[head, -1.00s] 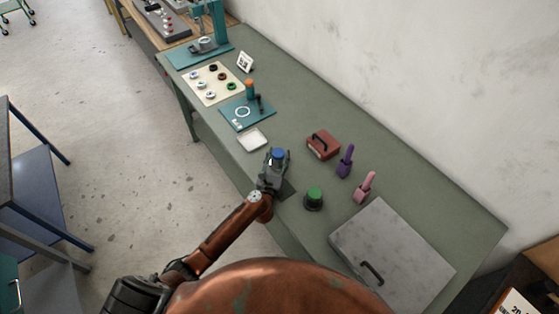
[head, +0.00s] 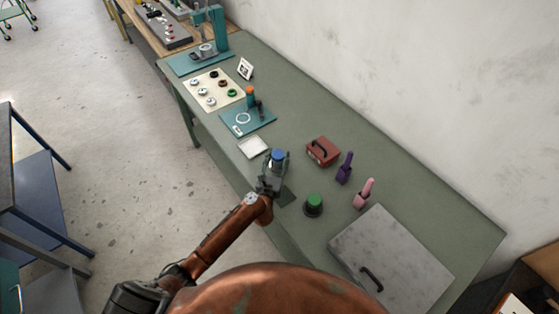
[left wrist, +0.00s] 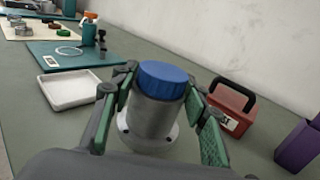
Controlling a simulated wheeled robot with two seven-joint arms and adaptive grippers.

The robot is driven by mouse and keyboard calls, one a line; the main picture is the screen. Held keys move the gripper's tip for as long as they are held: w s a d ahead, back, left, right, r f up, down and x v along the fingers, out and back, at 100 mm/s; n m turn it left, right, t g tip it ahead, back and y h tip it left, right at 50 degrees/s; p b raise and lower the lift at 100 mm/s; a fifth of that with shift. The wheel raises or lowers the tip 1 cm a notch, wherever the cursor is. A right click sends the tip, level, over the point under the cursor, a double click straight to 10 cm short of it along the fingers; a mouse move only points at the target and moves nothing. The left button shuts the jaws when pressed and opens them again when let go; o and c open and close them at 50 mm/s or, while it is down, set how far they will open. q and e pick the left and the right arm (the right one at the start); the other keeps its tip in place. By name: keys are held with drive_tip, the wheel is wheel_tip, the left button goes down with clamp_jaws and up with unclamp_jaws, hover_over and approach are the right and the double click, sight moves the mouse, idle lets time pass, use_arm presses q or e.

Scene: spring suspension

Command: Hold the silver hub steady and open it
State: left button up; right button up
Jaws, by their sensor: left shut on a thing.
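The silver hub (left wrist: 152,118) is a grey metal cylinder with a blue cap (left wrist: 164,80) and a wider flange with holes at its base. It stands upright on the bench, and its blue cap also shows in the head view (head: 278,155). My left gripper (head: 273,168) has one green-padded finger on each side of the hub and is shut on it; in the left wrist view the gripper (left wrist: 160,112) frames the hub body below the cap. The cap is on the hub. My right gripper is not in view.
A dark piece with a green top (head: 314,204) stands right of the hub. A red box with a black handle (head: 323,151), purple (head: 346,168) and pink (head: 365,193) items and a grey handled plate (head: 391,261) lie right. A white tray (head: 253,146) and teal mat (head: 240,123) lie beyond.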

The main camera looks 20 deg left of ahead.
use_arm(q)
drive_tip(key=s+r+p, duration=0.1)
drive_tip(key=s+r, duration=0.8)
drive_tip(key=s, duration=0.4)
drive_tip(key=shift+s+a+r, duration=0.15)
drive_tip(key=shift+s+a, duration=0.05)
drive_tip(key=shift+s, duration=0.1)
drive_tip(key=o, duration=0.9)
clamp_jaws()
